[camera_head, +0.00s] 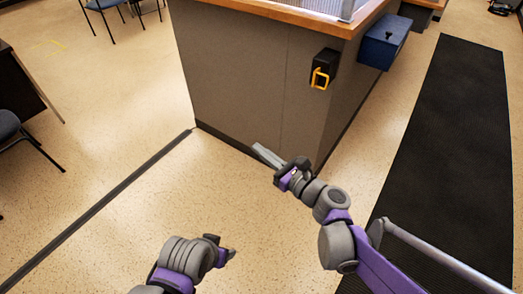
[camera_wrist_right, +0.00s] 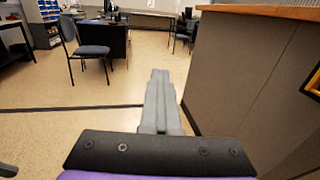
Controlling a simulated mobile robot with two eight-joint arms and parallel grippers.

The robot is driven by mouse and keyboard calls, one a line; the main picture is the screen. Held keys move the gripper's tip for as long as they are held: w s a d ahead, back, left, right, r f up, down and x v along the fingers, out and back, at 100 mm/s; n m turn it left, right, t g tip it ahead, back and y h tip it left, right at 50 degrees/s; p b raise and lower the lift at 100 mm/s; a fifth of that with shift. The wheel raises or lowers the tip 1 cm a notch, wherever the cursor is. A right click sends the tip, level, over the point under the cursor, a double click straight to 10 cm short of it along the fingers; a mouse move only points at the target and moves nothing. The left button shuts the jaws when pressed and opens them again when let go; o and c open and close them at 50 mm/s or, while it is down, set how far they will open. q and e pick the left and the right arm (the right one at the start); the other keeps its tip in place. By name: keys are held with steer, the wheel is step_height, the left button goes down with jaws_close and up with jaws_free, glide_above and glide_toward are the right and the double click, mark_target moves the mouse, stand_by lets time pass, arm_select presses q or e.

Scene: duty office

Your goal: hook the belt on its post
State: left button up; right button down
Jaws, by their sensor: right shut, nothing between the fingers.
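A black belt holder (camera_head: 324,62) is fixed to the side of the grey counter, with a yellow hook-shaped end (camera_head: 320,78) on it. A yellow-edged piece of it also shows at the right edge of the right wrist view (camera_wrist_right: 314,78). I see no belt drawn out, and I cannot make out a post. My right gripper (camera_head: 262,152) is shut and empty, below and left of the holder and apart from it. Its closed fingers show in the right wrist view (camera_wrist_right: 159,85). My left gripper (camera_head: 229,255) is low in the head view, small, its fingers unclear.
The grey counter (camera_head: 235,70) has a wooden top edge. A blue box (camera_head: 384,42) is mounted right of the holder. A long black mat (camera_head: 450,130) lies at right. A silver bar (camera_head: 445,257) runs beside my right arm; its origin is unclear. Chairs stand left; the floor between is clear.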

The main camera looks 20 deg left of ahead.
steer(key=c, duration=0.9)
jaws_free()
steer(key=v, duration=1.1)
steer(key=shift+a, duration=0.1)
steer(key=shift+c, duration=0.4)
